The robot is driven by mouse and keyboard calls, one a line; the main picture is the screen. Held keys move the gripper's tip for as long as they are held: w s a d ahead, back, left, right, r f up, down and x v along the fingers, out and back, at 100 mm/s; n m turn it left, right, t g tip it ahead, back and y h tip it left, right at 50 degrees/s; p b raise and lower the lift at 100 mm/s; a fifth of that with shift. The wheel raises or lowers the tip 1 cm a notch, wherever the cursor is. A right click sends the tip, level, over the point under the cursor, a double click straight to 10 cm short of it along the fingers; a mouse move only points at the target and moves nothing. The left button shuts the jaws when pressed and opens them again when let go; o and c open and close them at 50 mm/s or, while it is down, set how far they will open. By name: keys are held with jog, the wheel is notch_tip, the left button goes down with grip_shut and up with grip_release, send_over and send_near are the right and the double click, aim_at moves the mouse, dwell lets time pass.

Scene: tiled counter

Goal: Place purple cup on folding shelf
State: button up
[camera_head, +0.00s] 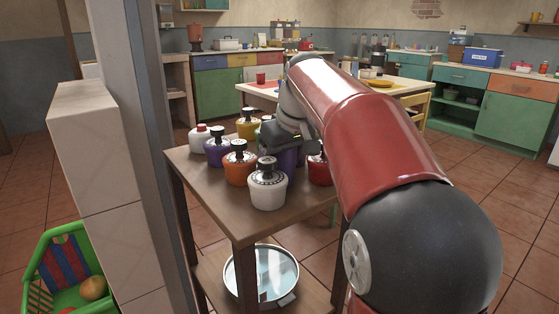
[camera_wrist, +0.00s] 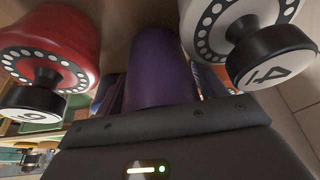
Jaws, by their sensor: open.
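A purple cup (camera_wrist: 160,68) fills the middle of the wrist view as a smooth purple body, directly in front of my gripper. In the head view a purple body (camera_head: 287,157) shows under my gripper (camera_head: 287,136), partly hidden by it and by a white pot. My gripper is open; I cannot tell whether its fingers touch the purple cup. A second purple pot (camera_head: 217,148) with a dark knob stands further left. All stand on a brown wooden two-level stand (camera_head: 215,197); I cannot tell whether this is the folding shelf.
Close around are a white pot (camera_head: 267,190), an orange pot (camera_head: 238,168), a red pot (camera_head: 319,171), a yellow pot (camera_head: 248,125) and a red-topped white pot (camera_head: 199,138). A round metal pan (camera_head: 262,274) lies on the lower level. A wall end (camera_head: 95,180) stands left.

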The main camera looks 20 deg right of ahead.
jog(key=p+v, duration=0.2)
jog(key=v, duration=0.9)
jog(key=shift+s+r, duration=0.25)
jog(key=shift+r, duration=0.35)
